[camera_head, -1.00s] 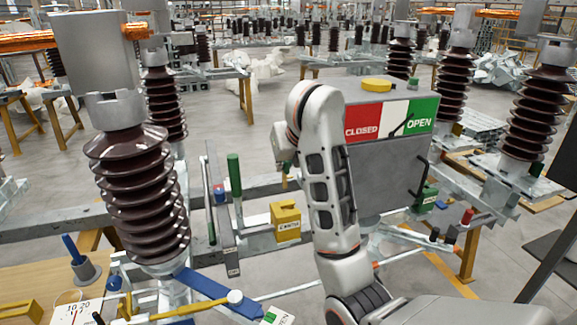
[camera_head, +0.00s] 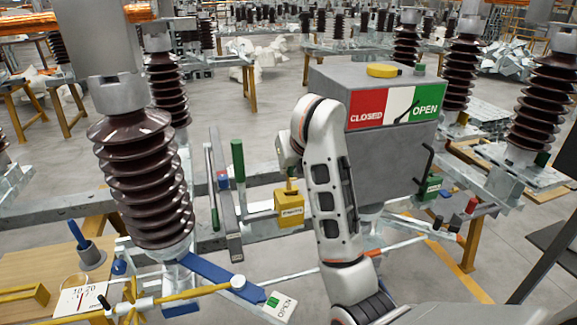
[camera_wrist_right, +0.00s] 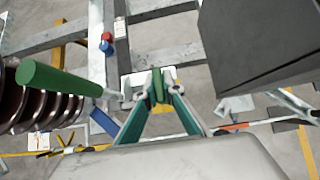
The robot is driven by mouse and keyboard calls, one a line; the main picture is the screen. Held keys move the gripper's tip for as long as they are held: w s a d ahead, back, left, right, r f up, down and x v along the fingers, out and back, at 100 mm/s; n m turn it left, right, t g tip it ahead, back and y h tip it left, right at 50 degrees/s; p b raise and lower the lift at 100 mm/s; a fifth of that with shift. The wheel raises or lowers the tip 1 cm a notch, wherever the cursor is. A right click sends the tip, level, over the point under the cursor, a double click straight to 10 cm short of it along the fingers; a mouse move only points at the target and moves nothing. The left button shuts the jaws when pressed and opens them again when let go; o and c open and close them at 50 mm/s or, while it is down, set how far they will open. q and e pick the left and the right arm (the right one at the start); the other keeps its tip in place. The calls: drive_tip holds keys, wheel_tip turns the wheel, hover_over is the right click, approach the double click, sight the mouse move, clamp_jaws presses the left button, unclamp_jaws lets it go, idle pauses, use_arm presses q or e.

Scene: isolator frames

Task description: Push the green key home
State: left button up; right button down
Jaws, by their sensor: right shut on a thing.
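My right gripper (camera_wrist_right: 157,92) is shut on the green key (camera_wrist_right: 158,84), which shows as a narrow green piece between the fingertips in the right wrist view. In the head view my own right arm hides most of the gripper, which is just above the yellow box (camera_head: 290,209) with a dark-lettered label. The fingertips come down close to the top of that box. I cannot tell how deep the key sits, or whether it is in the box. A green lock box (camera_head: 428,188) hangs at the right of the grey cabinet. My left gripper is not in view.
The grey cabinet (camera_head: 390,160) with CLOSED and OPEN panels stands close right of my arm. A green-handled lever (camera_head: 238,162) stands left of the yellow box. Brown ribbed insulators (camera_head: 147,180) and a blue bar (camera_head: 212,279) are further left.

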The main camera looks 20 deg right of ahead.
sight(289, 182)
drive_tip(key=shift+f+b, duration=0.45)
drive_tip(key=shift+f, duration=0.2)
drive_tip(key=shift+f+b, duration=0.3)
drive_tip(key=shift+f, duration=0.05)
drive_tip(key=shift+f, duration=0.35)
drive_tip(key=shift+f+b, duration=0.65)
drive_tip(key=shift+b, duration=0.15)
drive_tip(key=shift+f, duration=0.35)
drive_tip(key=shift+f+b, duration=0.35)
drive_tip(key=shift+b, duration=0.15)
drive_tip(key=c, duration=2.1)
unclamp_jaws()
